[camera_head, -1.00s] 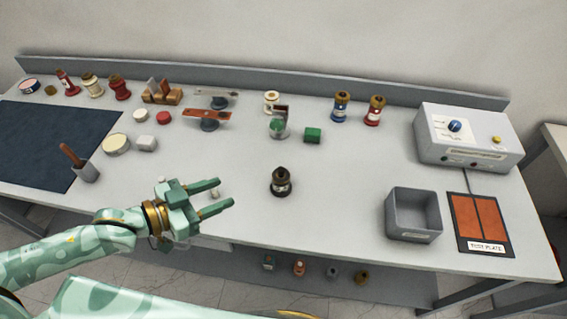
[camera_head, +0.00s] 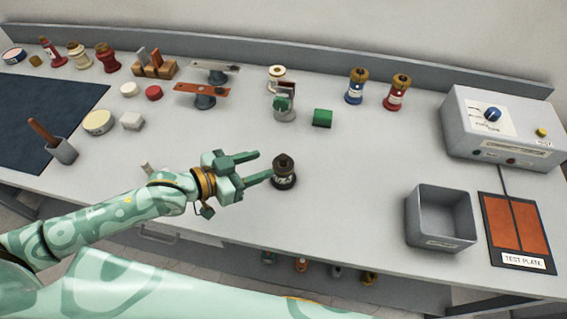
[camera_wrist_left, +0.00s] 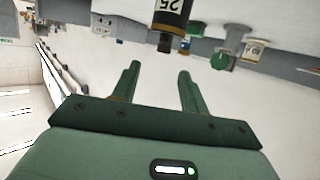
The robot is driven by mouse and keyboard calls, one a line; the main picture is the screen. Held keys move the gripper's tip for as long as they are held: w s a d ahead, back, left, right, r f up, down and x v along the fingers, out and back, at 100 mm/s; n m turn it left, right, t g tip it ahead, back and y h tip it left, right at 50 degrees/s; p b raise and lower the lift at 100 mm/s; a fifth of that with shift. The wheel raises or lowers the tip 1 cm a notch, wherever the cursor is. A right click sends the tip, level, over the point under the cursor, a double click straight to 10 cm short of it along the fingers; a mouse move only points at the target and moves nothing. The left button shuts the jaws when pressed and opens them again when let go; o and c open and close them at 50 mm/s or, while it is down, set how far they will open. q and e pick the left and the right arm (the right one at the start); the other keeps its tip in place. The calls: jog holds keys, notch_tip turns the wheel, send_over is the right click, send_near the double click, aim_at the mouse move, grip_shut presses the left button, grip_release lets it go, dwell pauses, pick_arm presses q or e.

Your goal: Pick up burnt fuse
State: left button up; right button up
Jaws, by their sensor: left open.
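The burnt fuse, a dark stub with a brown-black top and a pale label band (camera_head: 284,172), stands upright on the bench in the middle of the head view. In the left wrist view its labelled body (camera_wrist_left: 172,18) appears upside down at the top edge, partly cut off. My left gripper (camera_head: 264,165) is open and empty, just left of the fuse. The lower finger's tip appears close to it; contact cannot be told. In the wrist view the fuse is beyond the fingertips (camera_wrist_left: 159,70), not between them. My right gripper is not in view.
A grey bin (camera_head: 440,243) and the test plate (camera_head: 517,227) are at right. A tester box (camera_head: 503,130) stands behind them. A green block (camera_head: 322,118) and a holder (camera_head: 284,112) are behind the fuse. Bench space right of the fuse is clear.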

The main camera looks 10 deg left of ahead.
aim_at(283, 157)
pick_arm(q)
jog(key=x, duration=0.2)
jog(key=b+x, duration=0.1)
jog(key=x, duration=0.5)
jog(key=shift+w+a+f, duration=0.1)
jog(key=shift+w+f, duration=0.15)
jog(key=shift+f, duration=0.2)
jog(key=shift+s, duration=0.1)
grip_shut()
